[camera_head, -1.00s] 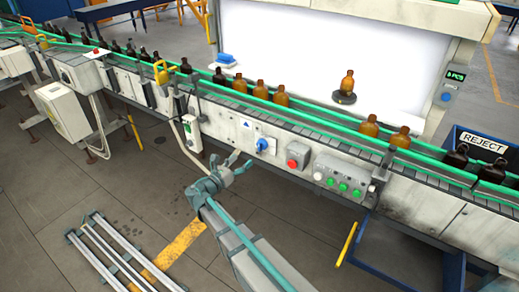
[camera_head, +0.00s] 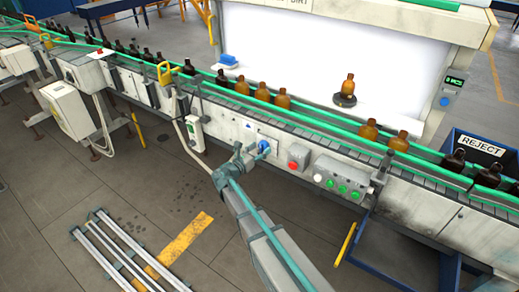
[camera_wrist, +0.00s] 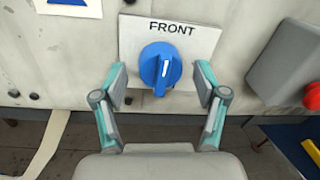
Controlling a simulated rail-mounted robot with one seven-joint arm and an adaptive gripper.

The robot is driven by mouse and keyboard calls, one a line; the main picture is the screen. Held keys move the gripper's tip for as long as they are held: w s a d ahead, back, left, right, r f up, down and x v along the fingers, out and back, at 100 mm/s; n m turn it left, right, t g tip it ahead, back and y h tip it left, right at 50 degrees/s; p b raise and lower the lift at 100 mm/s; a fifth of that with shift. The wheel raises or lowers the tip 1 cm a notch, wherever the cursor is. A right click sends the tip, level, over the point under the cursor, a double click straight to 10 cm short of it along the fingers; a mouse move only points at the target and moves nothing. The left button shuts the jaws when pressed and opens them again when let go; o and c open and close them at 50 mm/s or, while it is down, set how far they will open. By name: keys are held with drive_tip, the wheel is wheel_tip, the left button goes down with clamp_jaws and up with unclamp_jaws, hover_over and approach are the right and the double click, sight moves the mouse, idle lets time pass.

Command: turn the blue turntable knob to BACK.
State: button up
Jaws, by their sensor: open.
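The blue turntable knob (camera_wrist: 160,69) sits on a white plate (camera_wrist: 200,38) marked FRONT in the wrist view. The white line on the knob's grip bar runs nearly upright, leaning slightly right at its top. My gripper (camera_wrist: 161,82) is open, with one finger on each side of the knob and a gap on both sides. In the head view my gripper (camera_head: 247,152) is at the conveyor's front panel and the knob (camera_head: 264,147) shows just right of it. An amber bottle (camera_head: 348,85) stands on the dark turntable (camera_head: 343,100) before the lit white panel.
A red button (camera_wrist: 313,95) in a grey housing (camera_wrist: 285,70) is right of the knob. A box with green buttons (camera_head: 342,181) lies further right in the head view. Several amber bottles (camera_head: 262,92) stand on the conveyor above. Open floor (camera_head: 130,190) lies in front.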

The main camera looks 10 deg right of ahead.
drive_tip(key=c, duration=1.1)
drive_tip(key=shift+c, duration=0.2)
drive_tip(key=shift+f+m+b, duration=0.15)
drive_tip(key=shift+m+b, duration=0.35)
drive_tip(key=shift+b, duration=0.35)
drive_tip(key=m+y+b, duration=0.1)
drive_tip(key=m+b, duration=0.7)
drive_tip(key=b, duration=0.3)
drive_tip(key=m+b, duration=0.8)
drive_tip(key=b, duration=0.3)
drive_tip(key=shift+s+r+y+b, duration=0.1)
drive_tip(key=shift+r+y+b, duration=0.1)
drive_tip(key=shift+y+b, duration=0.15)
drive_tip(key=shift+r, duration=0.1)
